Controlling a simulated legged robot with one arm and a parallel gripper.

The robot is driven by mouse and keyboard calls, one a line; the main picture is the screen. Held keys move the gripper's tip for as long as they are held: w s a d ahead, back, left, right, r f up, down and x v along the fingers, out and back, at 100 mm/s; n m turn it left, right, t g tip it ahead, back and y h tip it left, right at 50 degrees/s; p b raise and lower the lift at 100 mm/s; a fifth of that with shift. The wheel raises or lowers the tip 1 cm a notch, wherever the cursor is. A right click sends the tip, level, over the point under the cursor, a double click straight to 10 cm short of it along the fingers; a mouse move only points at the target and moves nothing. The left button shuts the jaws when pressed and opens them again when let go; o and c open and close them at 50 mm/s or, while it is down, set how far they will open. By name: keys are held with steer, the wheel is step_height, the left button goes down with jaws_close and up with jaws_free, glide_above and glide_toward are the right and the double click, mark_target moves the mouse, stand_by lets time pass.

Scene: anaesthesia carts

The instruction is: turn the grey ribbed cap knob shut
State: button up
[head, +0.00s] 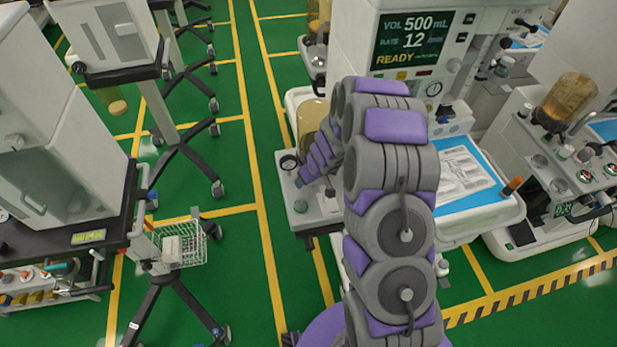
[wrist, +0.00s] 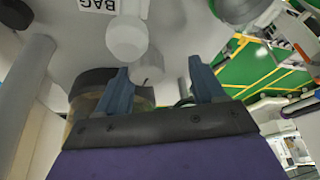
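In the wrist view my gripper (wrist: 160,70) is open, with its two blue fingers spread apart. A grey rounded knob (wrist: 147,67) shows between the fingers, closer to the left one; I cannot tell whether either finger touches it. Ribs are not clear on it, so I cannot be sure it is the ribbed cap knob. A paler knob (wrist: 127,38) stands just above it. In the head view my gripper (head: 303,181) is at the left side of the middle cart (head: 320,212), and my arm hides part of that cart.
A brownish canister (wrist: 82,112) is behind the left finger. In the head view a gauge (head: 289,162) is close to my gripper.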

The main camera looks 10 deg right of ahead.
steer(key=shift+d, duration=1.25)
steer(key=c, duration=0.4)
steer(key=shift+a+r, duration=0.1)
steer(key=shift+c, duration=1.3)
steer(key=shift+a, duration=0.6)
steer(key=c, duration=0.4)
steer(key=shift+d, duration=0.3)
steer(key=shift+a, duration=0.15)
